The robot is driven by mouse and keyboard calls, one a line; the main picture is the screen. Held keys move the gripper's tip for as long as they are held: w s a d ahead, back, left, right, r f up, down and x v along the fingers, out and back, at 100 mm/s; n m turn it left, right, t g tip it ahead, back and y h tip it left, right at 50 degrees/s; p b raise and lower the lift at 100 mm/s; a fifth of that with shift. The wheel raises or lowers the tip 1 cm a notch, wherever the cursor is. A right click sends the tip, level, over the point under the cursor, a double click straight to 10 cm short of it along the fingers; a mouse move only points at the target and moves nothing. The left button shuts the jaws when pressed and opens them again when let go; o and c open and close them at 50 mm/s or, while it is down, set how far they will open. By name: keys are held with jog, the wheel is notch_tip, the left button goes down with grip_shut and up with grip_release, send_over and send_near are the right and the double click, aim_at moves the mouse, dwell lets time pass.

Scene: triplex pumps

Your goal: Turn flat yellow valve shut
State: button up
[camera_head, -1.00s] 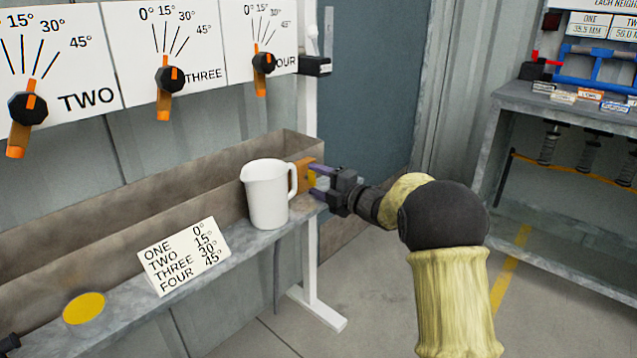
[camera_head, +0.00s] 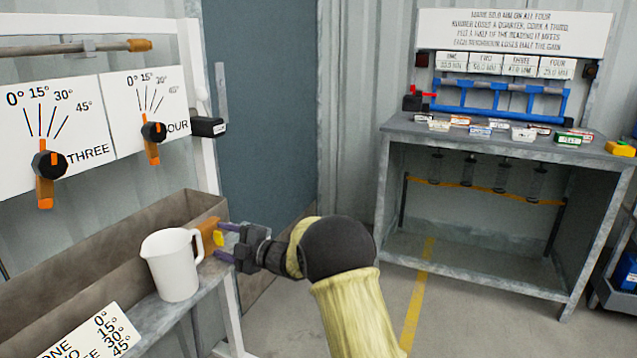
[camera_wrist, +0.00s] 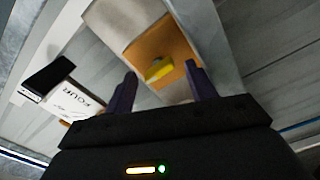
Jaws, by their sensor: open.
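The flat yellow valve (camera_head: 218,238) is a small yellow handle on an orange-brown block (camera_head: 209,226) at the near right end of the grey trough (camera_head: 95,262). In the wrist view the yellow handle (camera_wrist: 159,69) stands out on the orange block (camera_wrist: 162,48). My gripper (camera_head: 221,242) is open, with its two purple fingers pointing at the block. In the wrist view my gripper's fingertips (camera_wrist: 160,72) lie on either side of the yellow handle, with gaps. I cannot tell how deep the fingers reach around it.
A white pitcher (camera_head: 172,266) stands on the ledge just left of the valve. A sign card (camera_head: 85,338) lies in front. Dial boards with orange pointers hang above the trough. A grey workbench (camera_head: 500,140) stands at right; the floor between is clear.

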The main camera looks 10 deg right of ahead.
jog(key=m+p, duration=0.3)
jog(key=m, duration=0.1)
jog(key=shift+r+p, duration=0.25)
jog(key=shift+p, duration=0.05)
jog(key=m+p, duration=0.2)
jog(key=m, duration=0.1)
jog(key=m+p, duration=0.3)
jog(key=shift+w+d+m, duration=0.1)
jog(key=shift+m, duration=0.3)
jog(key=m+p, duration=0.1)
jog(key=m, duration=0.1)
jog(key=shift+d+m, duration=0.1)
jog(key=shift+m, duration=0.3)
jog(key=p+v, duration=0.3)
jog(key=v, duration=1.4)
jog(key=s+d+r+m+h+p, duration=0.2)
jog(key=d+r+m+h+p, duration=0.1)
jog(key=r+h+p, duration=0.3)
jog(key=s+d+r+m+h+p, duration=0.2)
jog(key=r+h+p, duration=0.3)
jog(key=r+p, duration=0.4)
jog(key=shift+s+d+r+m+g+h, duration=0.25)
jog(key=shift+d+r+m+g+h, duration=0.15)
jog(key=shift+d+r, duration=0.5)
